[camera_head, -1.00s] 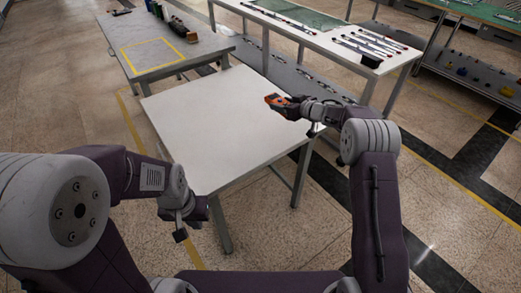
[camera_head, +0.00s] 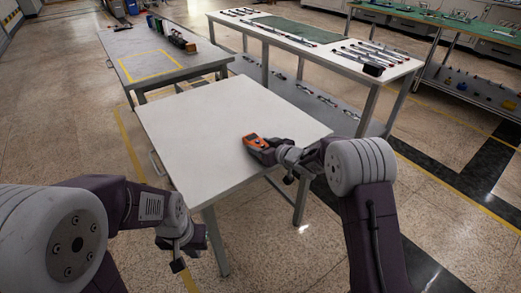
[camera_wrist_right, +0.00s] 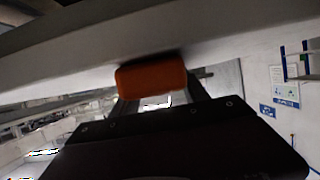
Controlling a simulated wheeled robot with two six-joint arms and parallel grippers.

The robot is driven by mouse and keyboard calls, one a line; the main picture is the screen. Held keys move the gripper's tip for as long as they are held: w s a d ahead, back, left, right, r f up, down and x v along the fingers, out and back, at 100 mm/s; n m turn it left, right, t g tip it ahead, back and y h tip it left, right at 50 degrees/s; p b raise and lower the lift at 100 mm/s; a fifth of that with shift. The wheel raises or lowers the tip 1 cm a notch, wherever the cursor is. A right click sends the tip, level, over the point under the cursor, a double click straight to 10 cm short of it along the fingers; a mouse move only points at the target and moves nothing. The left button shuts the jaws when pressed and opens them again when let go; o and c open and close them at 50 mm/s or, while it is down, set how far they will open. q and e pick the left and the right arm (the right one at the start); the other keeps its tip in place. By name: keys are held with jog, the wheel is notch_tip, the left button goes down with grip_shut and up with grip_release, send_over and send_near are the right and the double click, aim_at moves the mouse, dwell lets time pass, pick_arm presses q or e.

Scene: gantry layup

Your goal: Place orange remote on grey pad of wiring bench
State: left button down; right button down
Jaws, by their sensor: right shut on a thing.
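The orange remote (camera_head: 256,141), with a dark face, is held in my right gripper (camera_head: 262,148), over the right part of the near white-topped table (camera_head: 205,125). I cannot tell whether it touches the top. In the right wrist view the remote shows as an orange block (camera_wrist_right: 152,79) between the fingers. My left gripper (camera_head: 180,258) hangs low, in front of the near table and apart from it; its jaws are too small to read. A yellow-outlined rectangle (camera_head: 150,66) marks the grey bench (camera_head: 180,68) at the back left. I cannot tell which surface is the grey pad.
Several dark and coloured bins (camera_head: 172,35) stand on the grey bench. A white bench (camera_head: 310,52) behind carries a green mat (camera_head: 300,28) and several rod-like tools. A green-topped bench (camera_head: 440,18) is at the far right. The near table's top is otherwise clear.

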jog(key=shift+r, duration=0.15)
jog(key=c, duration=0.6)
grip_release()
jog(key=shift+f, duration=0.2)
jog(key=shift+r, duration=0.1)
jog(key=shift+s+d+r, duration=0.1)
jog(key=shift+s+r, duration=0.05)
jog(key=shift+r, duration=0.1)
jog(key=p+v, duration=0.2)
jog(key=v, duration=0.9)
jog(key=shift+s+d+r+p, duration=0.1)
jog(key=shift+s+d+p, duration=0.05)
jog(key=shift+s+p, duration=0.15)
